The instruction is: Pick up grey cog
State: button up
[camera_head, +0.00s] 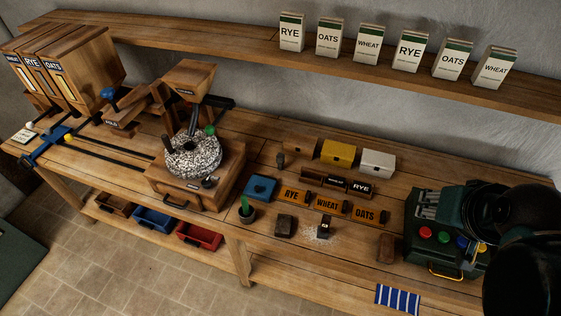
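I cannot make out a grey cog for certain in the head view. Several small dark items on the bench are too small to tell apart.
The bench carries a millstone (193,158), a blue box (260,187), orange labelled blocks (328,204), a dark block (285,225), a small dark item (325,229) on white powder, and a striped cloth (397,299). Labelled packets (368,45) line the shelf. Bench front centre is fairly clear.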

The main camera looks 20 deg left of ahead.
jog(key=w+a+r+m+g+y, duration=0.1)
jog(key=w+a+r+m+g, duration=0.1)
jog(key=w+a+m, duration=0.55)
jog(key=m+g+h, duration=0.1)
jog(key=m+g, duration=0.4)
jog(key=m, duration=0.7)
send_over(280, 155)
jog(key=f, duration=2.3)
jog(key=shift+d+f+b, duration=0.2)
jog(key=shift+f+b, duration=0.05)
jog(key=shift+b, duration=0.05)
jog(key=shift+a+f, duration=0.3)
jog(key=shift+f, duration=1.3)
jog(key=shift+d+f, duration=0.1)
jog(key=shift+f, duration=0.05)
